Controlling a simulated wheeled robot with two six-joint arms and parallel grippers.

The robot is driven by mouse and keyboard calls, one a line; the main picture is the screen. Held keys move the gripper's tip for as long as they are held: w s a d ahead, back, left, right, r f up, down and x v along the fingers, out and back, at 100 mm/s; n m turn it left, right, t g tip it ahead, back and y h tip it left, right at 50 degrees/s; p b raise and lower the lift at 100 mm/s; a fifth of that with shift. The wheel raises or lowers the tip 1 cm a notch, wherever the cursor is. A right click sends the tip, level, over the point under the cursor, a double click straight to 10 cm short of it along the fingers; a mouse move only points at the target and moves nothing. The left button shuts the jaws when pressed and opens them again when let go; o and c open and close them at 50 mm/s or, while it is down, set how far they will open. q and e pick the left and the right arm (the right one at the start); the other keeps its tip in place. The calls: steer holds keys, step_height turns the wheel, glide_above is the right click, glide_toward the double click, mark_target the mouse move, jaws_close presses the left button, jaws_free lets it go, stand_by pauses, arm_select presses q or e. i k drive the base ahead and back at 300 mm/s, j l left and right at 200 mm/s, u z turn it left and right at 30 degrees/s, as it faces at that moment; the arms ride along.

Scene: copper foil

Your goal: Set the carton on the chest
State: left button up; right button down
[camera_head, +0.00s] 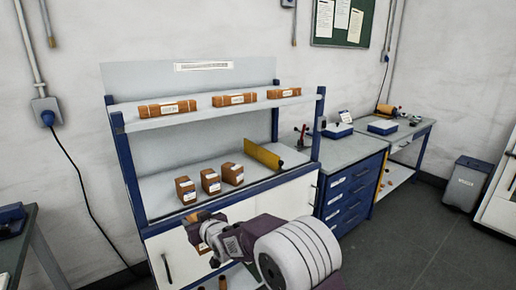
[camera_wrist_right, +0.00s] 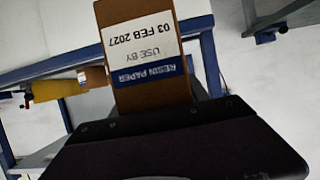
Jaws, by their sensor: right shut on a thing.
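My right gripper (camera_head: 210,240) is shut on a brown carton (camera_head: 203,248), in front of the lower part of the shelf unit. In the head view the gripper hides most of this carton. The chest (camera_head: 352,195) is blue with several drawers and a grey top, right of the shelf unit and apart from the gripper. My left gripper is not in view.
Several brown cartons stand on the shelf unit's upper shelf (camera_head: 212,113) and lower deck, beside a yellow divider (camera_head: 262,155). A white and blue box (camera_head: 337,131) and a small red-handled item (camera_head: 302,136) are at the chest top's back; its front looks clear.

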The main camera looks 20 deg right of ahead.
mark_target(347, 148)
steer(key=i+l+z, duration=0.3)
steer(key=z, duration=0.2)
steer(key=i+l+z, duration=0.35)
steer(key=z, duration=0.15)
steer(key=i+l+z, duration=0.2)
steer(key=i+z, duration=0.15)
steer(key=z, duration=0.15)
steer(key=i+z, duration=0.5)
steer(key=i+l+u, duration=0.1)
steer(key=i, duration=0.4)
steer(key=i+l+u, duration=0.1)
steer(key=i, duration=0.4)
steer(key=i+l, duration=0.3)
steer(key=i, duration=0.15)
steer(key=i+u, duration=0.35)
steer(key=u, duration=0.15)
steer(key=i+l+u, duration=0.15)
steer(key=i+u, duration=0.15)
steer(key=u, duration=0.15)
steer(key=i+l+u, duration=0.3)
steer(key=u, duration=0.2)
steer(key=i+l+u, duration=0.25)
steer(key=u, duration=0.2)
steer(key=k+l, duration=0.05)
steer(key=l, duration=0.05)
